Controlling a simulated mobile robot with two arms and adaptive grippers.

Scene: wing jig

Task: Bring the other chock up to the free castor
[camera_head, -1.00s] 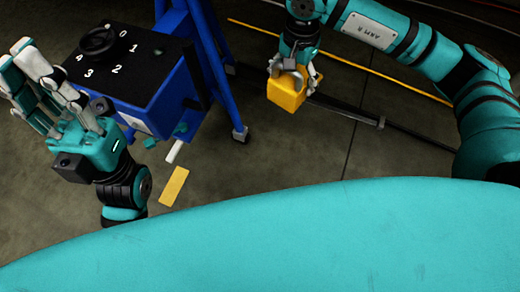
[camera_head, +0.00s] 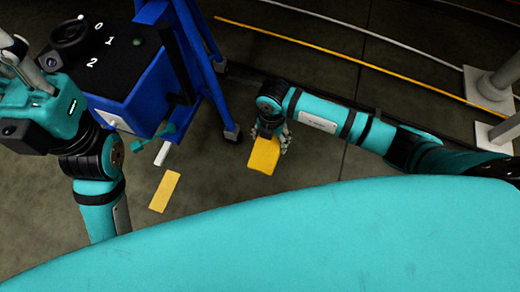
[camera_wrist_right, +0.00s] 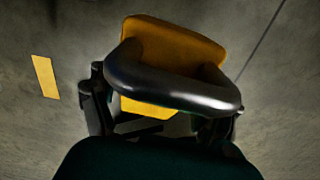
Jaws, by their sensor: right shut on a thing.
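My right gripper (camera_head: 270,137) is shut on a yellow chock (camera_head: 263,156) in the head view. In the right wrist view the chock (camera_wrist_right: 170,38) shows beyond a thick dark curved bar (camera_wrist_right: 175,88); the fingers are mostly hidden. A castor (camera_head: 232,134) at the foot of the blue stand (camera_head: 200,75) is just up and left of the chock, with a gap in the picture. A second foot (camera_head: 220,66) shows farther back. No other chock is visible. My left gripper (camera_head: 22,60) is at the left edge, partly cut off, beside the blue box.
A teal curved surface (camera_head: 300,235) fills the foreground. White posts (camera_head: 490,90) stand at the right.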

